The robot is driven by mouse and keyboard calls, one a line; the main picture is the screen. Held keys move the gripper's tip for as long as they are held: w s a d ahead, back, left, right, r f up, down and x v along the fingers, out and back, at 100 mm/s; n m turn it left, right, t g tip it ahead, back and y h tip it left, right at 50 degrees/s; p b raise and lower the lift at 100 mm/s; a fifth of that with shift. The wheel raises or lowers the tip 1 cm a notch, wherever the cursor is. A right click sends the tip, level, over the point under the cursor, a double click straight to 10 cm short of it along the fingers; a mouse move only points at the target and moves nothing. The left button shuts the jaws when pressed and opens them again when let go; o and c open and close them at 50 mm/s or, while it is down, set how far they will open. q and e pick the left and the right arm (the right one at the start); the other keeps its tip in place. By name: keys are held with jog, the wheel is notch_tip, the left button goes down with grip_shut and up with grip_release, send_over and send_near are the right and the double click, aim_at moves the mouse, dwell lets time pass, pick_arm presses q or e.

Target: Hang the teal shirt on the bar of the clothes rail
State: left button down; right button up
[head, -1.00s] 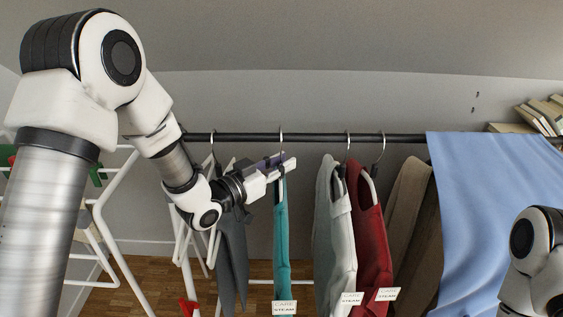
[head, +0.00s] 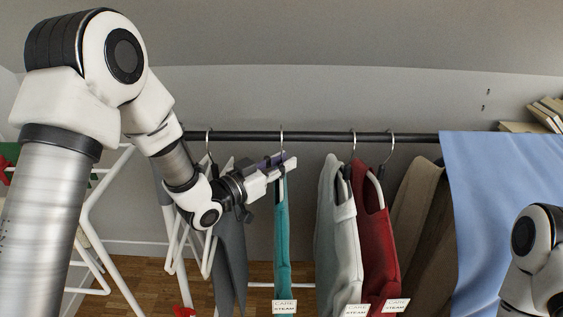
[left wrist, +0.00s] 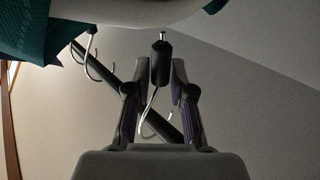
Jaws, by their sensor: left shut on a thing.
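The teal shirt (head: 282,235) hangs edge-on from a hanger, with a white care tag at its lower end. My left gripper (head: 278,167) is shut on this hanger, just below the bar (head: 310,136) of the clothes rail. The hanger's hook (head: 282,140) reaches up across the bar, its top showing above it. In the left wrist view, the fingers (left wrist: 160,90) close on the hanger's neck, and the hook curls close to the bar (left wrist: 92,65). I cannot tell whether the hook rests on the bar. My right gripper is out of view.
Grey trousers (head: 231,260) hang left of the teal shirt. A pale grey shirt (head: 338,230), a red shirt (head: 378,240), a brown garment (head: 412,205) and a blue cloth (head: 490,200) hang to its right. A white drying rack (head: 95,220) stands at the left.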

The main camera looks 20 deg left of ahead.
pick_arm(q)
jog(key=shift+w, duration=0.2)
jog(key=c, duration=0.9)
grip_release()
jog(key=shift+s, duration=0.1)
